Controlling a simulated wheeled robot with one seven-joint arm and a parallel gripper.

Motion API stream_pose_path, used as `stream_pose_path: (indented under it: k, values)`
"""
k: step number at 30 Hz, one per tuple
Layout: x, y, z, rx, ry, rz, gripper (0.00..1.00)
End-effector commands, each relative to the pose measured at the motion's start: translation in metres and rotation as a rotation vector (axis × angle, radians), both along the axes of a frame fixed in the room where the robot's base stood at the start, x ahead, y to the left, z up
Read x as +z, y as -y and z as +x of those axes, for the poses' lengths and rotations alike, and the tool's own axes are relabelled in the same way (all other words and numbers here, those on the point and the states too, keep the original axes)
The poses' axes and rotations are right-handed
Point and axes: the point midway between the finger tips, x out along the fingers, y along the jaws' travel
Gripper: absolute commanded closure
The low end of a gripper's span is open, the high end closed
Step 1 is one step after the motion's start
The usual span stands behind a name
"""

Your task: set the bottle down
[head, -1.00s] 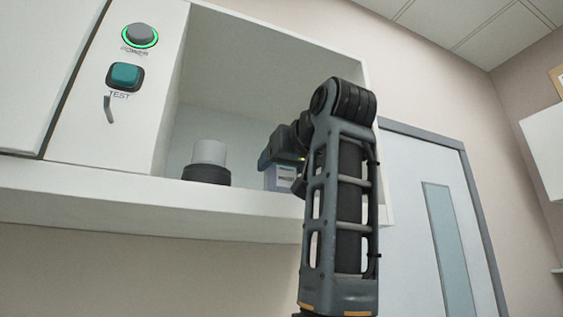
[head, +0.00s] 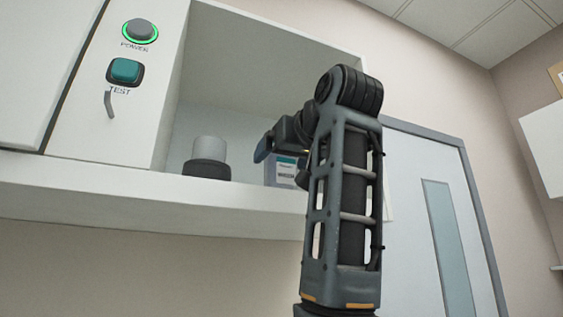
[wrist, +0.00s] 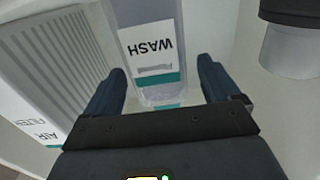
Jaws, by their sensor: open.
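The bottle, with a white and teal label reading "WASH" (wrist: 150,42), stands in the open cabinet bay, and its label shows in the head view (head: 284,168). In the wrist view, my gripper (wrist: 162,72) is open, with one blue finger on each side of the bottle's near end and gaps between. In the head view my gripper (head: 264,150) is at the bottle's upper part, and my arm hides its right side. The bottle looks upright on the shelf floor (head: 250,193).
A light grey cylinder on a black base (head: 207,170) stands left of the bottle; it also shows in the wrist view (wrist: 290,50). A ribbed box labelled "AIR FILTER" (wrist: 50,75) is close on the bottle's other side. The POWER button (head: 140,31) is ringed green.

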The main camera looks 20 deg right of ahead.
Motion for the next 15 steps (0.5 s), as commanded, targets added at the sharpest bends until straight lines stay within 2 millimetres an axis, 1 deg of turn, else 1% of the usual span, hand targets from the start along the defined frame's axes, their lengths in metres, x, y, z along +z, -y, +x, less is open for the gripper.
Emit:
stream_pose_path:
  k: [2,9,12,15]
  values:
    - [-0.003,0.0,-0.015,-0.001,0.005,0.0,0.1]
    - [-0.002,0.0,-0.066,-0.001,0.005,0.0,0.1]
    - [-0.002,0.0,-0.083,-0.001,0.005,0.0,0.1]
    - [-0.002,0.0,-0.095,0.0,0.003,0.0,0.1]
